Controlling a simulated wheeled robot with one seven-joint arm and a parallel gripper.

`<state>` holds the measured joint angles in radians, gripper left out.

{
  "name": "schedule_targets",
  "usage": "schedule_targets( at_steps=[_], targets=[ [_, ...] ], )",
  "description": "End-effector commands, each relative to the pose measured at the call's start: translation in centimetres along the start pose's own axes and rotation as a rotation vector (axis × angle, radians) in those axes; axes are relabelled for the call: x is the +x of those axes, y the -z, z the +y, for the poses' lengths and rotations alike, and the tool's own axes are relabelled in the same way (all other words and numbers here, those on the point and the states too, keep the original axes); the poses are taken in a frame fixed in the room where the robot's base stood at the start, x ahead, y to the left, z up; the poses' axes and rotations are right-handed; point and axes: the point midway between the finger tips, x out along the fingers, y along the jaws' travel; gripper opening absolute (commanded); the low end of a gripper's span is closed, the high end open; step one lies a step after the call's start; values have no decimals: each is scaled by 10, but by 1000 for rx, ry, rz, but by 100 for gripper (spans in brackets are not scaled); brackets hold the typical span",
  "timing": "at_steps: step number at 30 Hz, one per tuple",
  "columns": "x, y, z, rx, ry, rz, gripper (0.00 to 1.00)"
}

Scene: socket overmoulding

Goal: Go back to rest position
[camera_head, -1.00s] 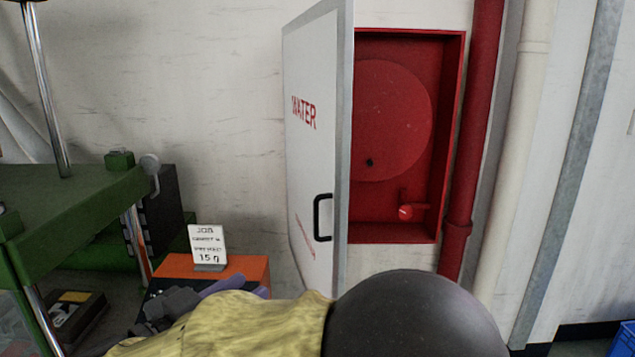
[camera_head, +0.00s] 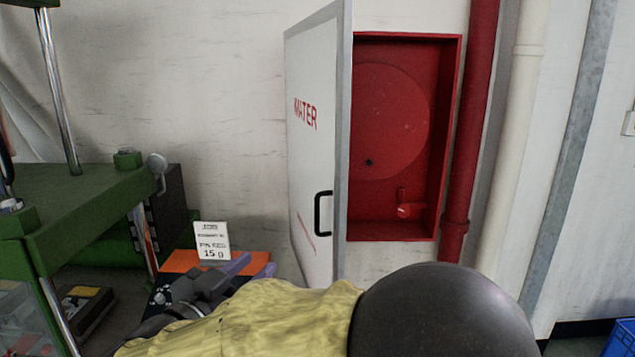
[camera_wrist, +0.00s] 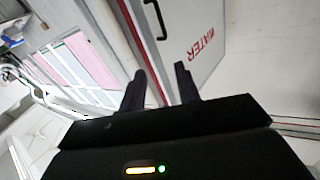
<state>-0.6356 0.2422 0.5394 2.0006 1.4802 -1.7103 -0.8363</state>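My gripper (camera_wrist: 160,88) shows in the wrist view with its two dark fingers apart and nothing between them. In the head view my gripper (camera_head: 250,268) is at the lower left, with purple-grey finger parts in front of the orange-topped box. My arm in its yellow cover crosses the bottom of the head view and hides what is below. The wrist view is tilted, with the white door marked WATER (camera_wrist: 200,45) beyond the fingers at the upper right.
A white cabinet door (camera_head: 315,150) stands open beside a red hose cabinet (camera_head: 395,140). A green machine table (camera_head: 80,215) is at the left. A card (camera_head: 211,240) stands on an orange-topped box (camera_head: 180,262). A red pipe (camera_head: 470,130) runs up the wall. A blue crate (camera_head: 620,340) is at the lower right.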

Motion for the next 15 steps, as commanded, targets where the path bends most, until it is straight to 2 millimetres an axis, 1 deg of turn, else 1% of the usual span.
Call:
schedule_targets(
  at_steps=[1, 2, 8, 9, 12, 15],
  targets=[
    [9, 2, -2, 9, 23, 2, 33],
    [13, 2, -4, 16, 41, 3, 33],
    [54, -2, -16, 48, 202, -16, 33],
    [64, -4, -18, 49, 241, -27, 33],
    [82, -13, -21, 40, 346, -74, 33],
    [97, -26, -18, 16, 438, -142, 33]
  ],
)
